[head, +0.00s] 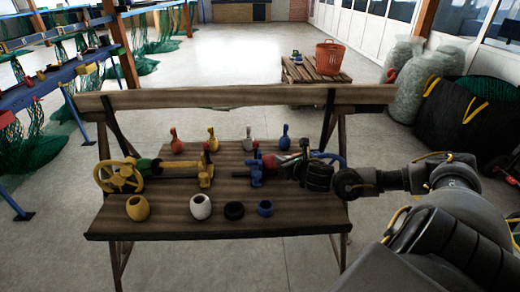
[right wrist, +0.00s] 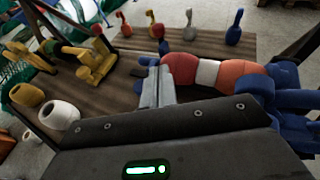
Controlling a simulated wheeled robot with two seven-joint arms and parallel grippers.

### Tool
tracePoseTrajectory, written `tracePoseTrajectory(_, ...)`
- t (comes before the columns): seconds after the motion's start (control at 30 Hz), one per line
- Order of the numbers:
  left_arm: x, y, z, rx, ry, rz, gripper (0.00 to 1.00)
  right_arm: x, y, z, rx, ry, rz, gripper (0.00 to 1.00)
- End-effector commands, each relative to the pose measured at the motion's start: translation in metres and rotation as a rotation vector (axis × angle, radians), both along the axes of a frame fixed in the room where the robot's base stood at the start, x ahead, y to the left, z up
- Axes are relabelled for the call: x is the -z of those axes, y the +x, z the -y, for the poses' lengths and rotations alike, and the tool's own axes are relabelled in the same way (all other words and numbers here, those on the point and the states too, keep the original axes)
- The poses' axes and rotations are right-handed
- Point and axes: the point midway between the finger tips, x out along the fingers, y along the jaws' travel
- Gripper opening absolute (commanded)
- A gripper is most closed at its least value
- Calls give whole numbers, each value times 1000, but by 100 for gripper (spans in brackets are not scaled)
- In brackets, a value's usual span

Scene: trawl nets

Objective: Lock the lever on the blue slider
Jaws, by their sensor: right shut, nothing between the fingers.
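The blue slider (head: 256,180) sits on the horizontal rod of the bench, right of the yellow slider (head: 205,178). My right gripper (head: 284,158) is just right of the blue slider, beside a red part on the rod. Its pale fingers are shut and empty, and they also show in the right wrist view (right wrist: 154,88). In that view they hide most of the blue slider; only small blue bits (right wrist: 163,47) show around them. I cannot tell the lever's position or whether the fingers touch it. My left gripper is not in view.
A striped red, white and orange cylinder (right wrist: 207,73) lies close right of the fingers. A yellow handwheel (head: 118,177) is at the rod's left end. Coloured pins (head: 285,137) stand behind; several rings (head: 200,207) lie along the front of the wooden bench (head: 170,228).

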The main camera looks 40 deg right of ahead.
Motion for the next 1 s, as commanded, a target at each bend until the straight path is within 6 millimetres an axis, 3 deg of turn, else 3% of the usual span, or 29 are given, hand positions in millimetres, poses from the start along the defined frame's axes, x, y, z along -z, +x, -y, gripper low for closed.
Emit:
tracePoseTrajectory(0.27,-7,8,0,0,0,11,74,4,18,3,2,2,2,0)
tracePoseTrajectory(0.43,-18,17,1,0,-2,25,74,14,51,7,2,5,3,0)
tracePoseTrajectory(0.7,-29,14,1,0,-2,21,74,31,101,16,1,5,2,0)
tracePoseTrajectory(1.0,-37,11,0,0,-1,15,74,35,131,21,-2,2,-1,0)
